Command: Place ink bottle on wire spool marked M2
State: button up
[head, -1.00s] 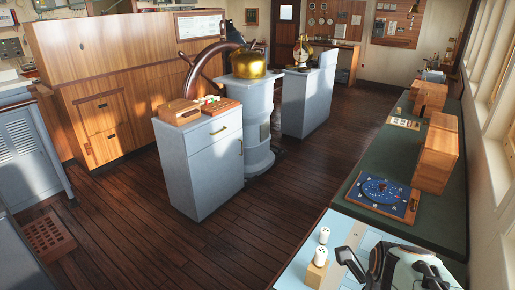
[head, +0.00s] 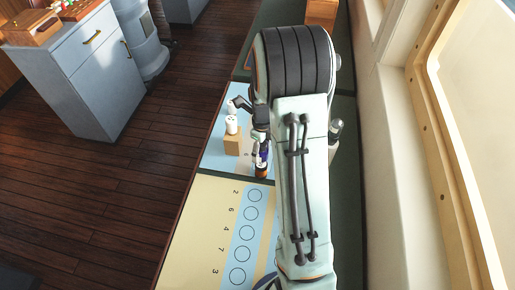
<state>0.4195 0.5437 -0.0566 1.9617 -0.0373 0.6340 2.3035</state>
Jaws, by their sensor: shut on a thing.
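My gripper (head: 259,143) is partly hidden behind my arm, above the light blue part of the worktop. It is shut on a small dark blue bottle with an orange-brown end (head: 262,162), which looks like the ink bottle. Its exact grip is hard to see. Just left of it, a white spool (head: 231,125) stands on a wooden block (head: 232,145). A second white spool (head: 232,106) is just behind. No M2 marking is readable on either.
A cream board (head: 205,235) with a blue strip of numbered circles lies in front. A grey cabinet (head: 95,75) stands across the wooden floor at left. The window wall (head: 395,170) bounds the right side. A dark-topped bottle-like thing (head: 335,130) is right of my arm.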

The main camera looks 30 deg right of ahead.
jog(key=shift+f, duration=1.25)
jog(key=o, duration=1.2)
jog(key=shift+f, duration=0.15)
jog(key=shift+c, duration=0.2)
